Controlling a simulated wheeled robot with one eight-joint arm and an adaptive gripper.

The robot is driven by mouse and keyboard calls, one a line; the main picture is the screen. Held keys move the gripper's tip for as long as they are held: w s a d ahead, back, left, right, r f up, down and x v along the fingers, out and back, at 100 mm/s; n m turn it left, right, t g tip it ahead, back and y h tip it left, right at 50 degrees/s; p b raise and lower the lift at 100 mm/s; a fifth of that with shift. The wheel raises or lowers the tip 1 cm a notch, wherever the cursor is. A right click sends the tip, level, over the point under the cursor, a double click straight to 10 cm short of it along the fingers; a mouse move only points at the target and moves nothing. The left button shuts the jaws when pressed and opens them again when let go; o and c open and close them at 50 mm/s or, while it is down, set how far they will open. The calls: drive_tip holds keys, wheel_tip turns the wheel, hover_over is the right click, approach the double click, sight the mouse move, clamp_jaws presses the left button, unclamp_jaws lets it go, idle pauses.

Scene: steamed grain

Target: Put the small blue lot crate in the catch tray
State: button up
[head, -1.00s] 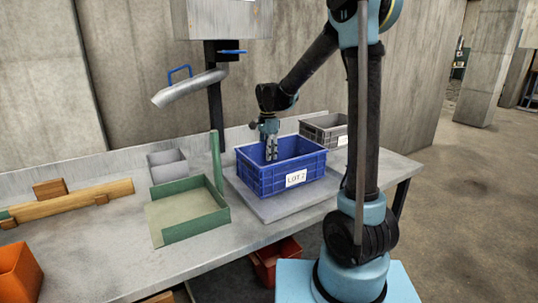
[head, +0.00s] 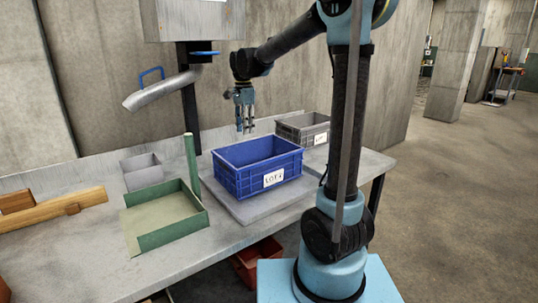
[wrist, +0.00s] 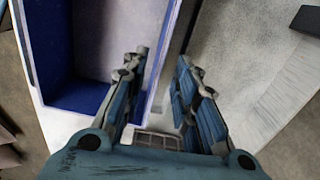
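The blue lot crate (head: 232,182), with a white label reading LOT and an unclear number, stands upright on a flat grey plate (head: 285,199) on the bench. It looks empty. My gripper (head: 245,131) hangs above the crate's far rim, pointing down and apart from it. In the wrist view my gripper (wrist: 162,58) has its fingers spread with nothing held; a crate wall (wrist: 172,50) shows below, near and between the fingers. A green-walled tray (head: 172,236) with a tan floor, which looks like the catch tray, sits left of the crate. It is empty.
A grey crate (head: 302,130) stands behind the blue one to the right. A small grey bin (head: 141,171) and a green post (head: 191,157) stand by the green tray. A metal spout (head: 162,88) overhangs the bench at the back. Wooden blocks (head: 60,208) lie at left.

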drive_tip(key=s+d+f+n+t, duration=0.1)
drive_tip(key=s+d+n, duration=0.2)
drive_tip(key=s+d, duration=0.5)
drive_tip(key=s+d+f+n, duration=0.2)
drive_tip(key=s+d, duration=0.5)
drive_tip(key=d, duration=0.1)
drive_tip(key=s+d+f+n, duration=0.3)
drive_tip(key=s+f, duration=0.3)
drive_tip(key=s, duration=0.2)
drive_tip(key=s+d+f+n+t, duration=0.1)
drive_tip(key=s+d+f+n, duration=0.2)
drive_tip(key=s+d+f, duration=0.2)
wheel_tip(320, 180, down, 2)
drive_tip(key=s, duration=0.2)
drive_tip(key=shift+s, duration=0.35)
drive_tip(key=shift+w+f, duration=0.25)
drive_tip(key=shift+w, duration=0.15)
drive_tip(key=shift+c, duration=0.4)
